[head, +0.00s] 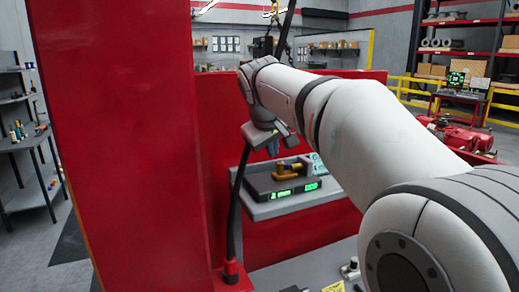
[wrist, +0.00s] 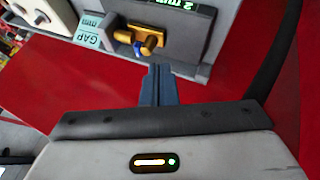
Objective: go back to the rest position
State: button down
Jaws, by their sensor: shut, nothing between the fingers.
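My gripper (head: 273,146) hangs at the end of my outstretched white arm, in front of the red machine frame. In the wrist view its two blue-grey fingers (wrist: 158,84) are together with nothing between them. Beyond the fingertips is a dark unit (head: 265,187) on a grey shelf, with a brass valve part (head: 292,172) on top and green lit displays. The brass part also shows in the wrist view (wrist: 150,40), with a blue piece on it. The fingers look apart from it.
A wide red panel (head: 115,140) stands close on the left. A black hose (head: 236,200) runs down beside the gripper to a red fitting. A light card reading GAP (wrist: 88,32) is by the unit. Shelves (head: 465,50) and yellow rails stand at the back right.

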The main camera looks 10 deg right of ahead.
jog(key=s+d+f+m+g+y+b, duration=0.1)
jog(key=s+f+m+g+y+b, duration=0.1)
jog(key=s+f, duration=2.4)
jog(key=s+m+g, duration=0.1)
jog(key=m, duration=0.1)
jog(key=shift+s+d+m+y+b, duration=0.15)
jog(key=shift+s+m+y+b, duration=0.15)
jog(key=shift+y, duration=0.1)
